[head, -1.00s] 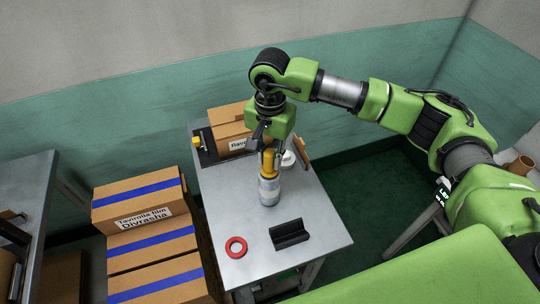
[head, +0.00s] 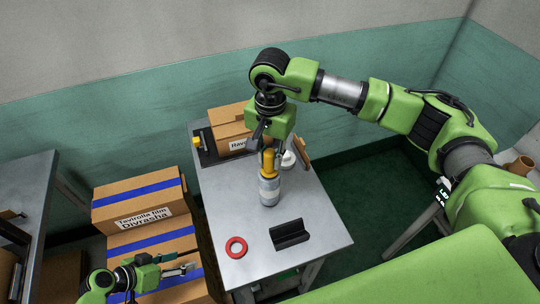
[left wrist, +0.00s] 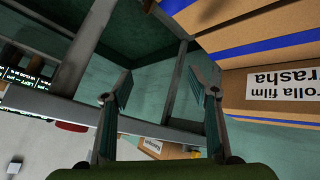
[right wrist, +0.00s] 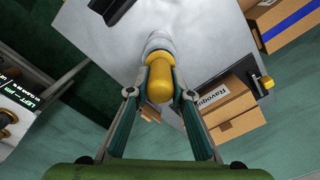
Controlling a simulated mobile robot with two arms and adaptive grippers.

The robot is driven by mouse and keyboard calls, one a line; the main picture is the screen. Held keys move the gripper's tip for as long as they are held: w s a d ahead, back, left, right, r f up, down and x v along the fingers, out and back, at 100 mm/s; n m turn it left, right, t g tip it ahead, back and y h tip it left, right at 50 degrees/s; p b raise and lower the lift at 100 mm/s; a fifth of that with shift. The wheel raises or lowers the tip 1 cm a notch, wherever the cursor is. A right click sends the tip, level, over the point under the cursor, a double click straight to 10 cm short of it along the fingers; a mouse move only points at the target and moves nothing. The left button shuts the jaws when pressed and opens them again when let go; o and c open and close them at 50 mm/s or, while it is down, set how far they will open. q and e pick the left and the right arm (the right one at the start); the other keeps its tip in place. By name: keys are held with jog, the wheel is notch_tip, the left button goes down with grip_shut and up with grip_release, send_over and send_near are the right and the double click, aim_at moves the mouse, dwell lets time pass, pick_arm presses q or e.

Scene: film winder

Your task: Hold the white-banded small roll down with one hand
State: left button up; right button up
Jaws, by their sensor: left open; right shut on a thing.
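A small grey roll with a pale band (head: 269,188) and a yellow top (head: 269,160) stands upright on the metal table. My right gripper (head: 262,146) comes down from above and is shut on the yellow top; the right wrist view shows both fingers around this top (right wrist: 160,85). The roll's lower body (right wrist: 158,44) shows beyond the fingertips.
Cardboard boxes (head: 233,130) and a white round thing (head: 288,160) are behind the roll. Stacked blue-striped boxes (head: 140,205) stand left of the table.

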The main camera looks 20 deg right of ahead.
pick_arm(q)
jog(key=w+a+r+m+t, duration=0.2)
jog(key=w+r+t, duration=0.1)
jog(key=w+r, duration=0.3)
jog(key=m+g+h, duration=0.3)
jog(key=m+h, duration=0.1)
jog(key=m, duration=0.1)
send_near(261, 195)
jog(key=shift+w+d+f, duration=0.45)
jog(key=shift+w+f, duration=0.25)
jog(key=shift+f, duration=0.05)
jog(key=shift+s+d+r, duration=0.1)
jog(key=shift+s+d, duration=0.05)
jog(key=shift+d, duration=0.5)
jog(key=shift+x, duration=4.8)
jog(key=shift+s, duration=0.2)
jog(key=c, duration=1)
jog(key=shift+o, duration=0.2)
